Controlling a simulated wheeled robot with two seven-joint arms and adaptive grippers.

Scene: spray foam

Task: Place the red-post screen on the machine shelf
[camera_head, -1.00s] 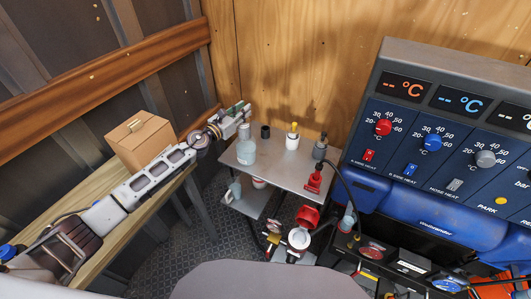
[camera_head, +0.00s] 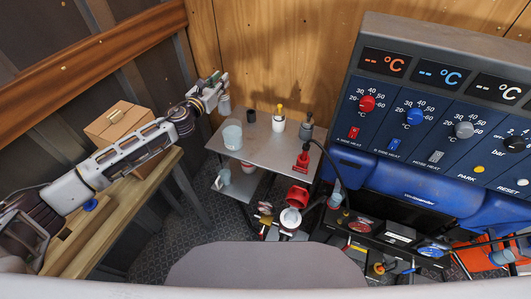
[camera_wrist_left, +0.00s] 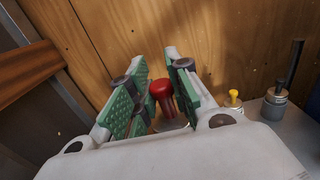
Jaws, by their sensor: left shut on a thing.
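My left gripper (camera_head: 217,88) is raised above the back left corner of the grey metal table (camera_head: 262,155). In the left wrist view, its green-padded fingers (camera_wrist_left: 158,95) are on both sides of the red-post screen. The red post (camera_wrist_left: 160,90) stands upright between them, with a round head and a pale metallic base partly hidden below. In the head view, a dark piece (camera_head: 226,105) shows just under the gripper; I cannot tell whether it is the screen. I cannot tell for sure which surface is the machine shelf. My right gripper is not in view.
On the table stand a clear jar (camera_head: 232,135), a black cup (camera_head: 251,115), a yellow-topped white container (camera_head: 278,119) and a grey canister (camera_head: 306,127). The blue machine (camera_head: 420,185) stands right. A cardboard box (camera_head: 118,125) sits on the wooden bench at left.

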